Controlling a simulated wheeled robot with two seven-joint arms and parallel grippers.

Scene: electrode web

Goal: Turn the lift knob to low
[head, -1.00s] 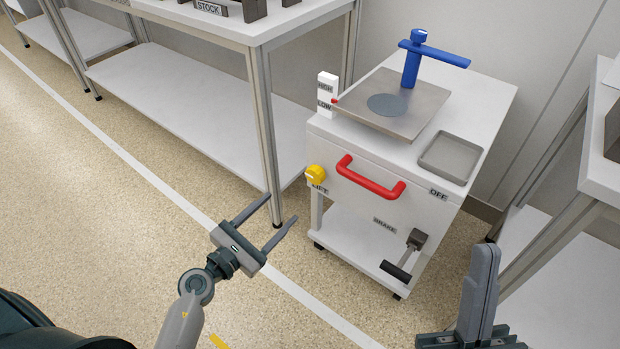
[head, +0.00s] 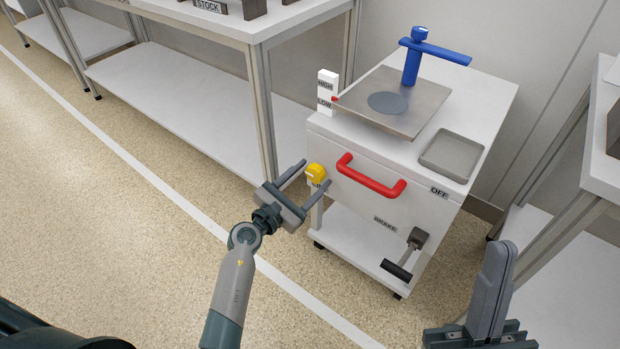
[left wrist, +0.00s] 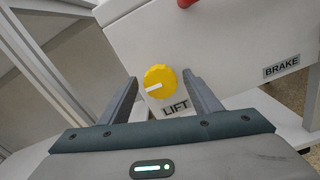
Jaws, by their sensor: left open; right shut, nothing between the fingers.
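The yellow lift knob (head: 316,173) is on the front left of the white cart (head: 375,155). In the left wrist view the knob (left wrist: 160,80) shows a white pointer mark aimed left and slightly down, above a LIFT label (left wrist: 175,108). My left gripper (head: 317,172) is open, its fingers on either side of the knob in the picture; I cannot tell whether they touch it. My right gripper (head: 492,290) is shut and empty, at the lower right.
A red handle (head: 371,177) sticks out right of the knob. A brake pedal (head: 405,256) is low on the cart. A metal plate (head: 420,98), blue post (head: 412,65) and grey tray (head: 452,157) are on top. A table (head: 250,27) stands left, another right.

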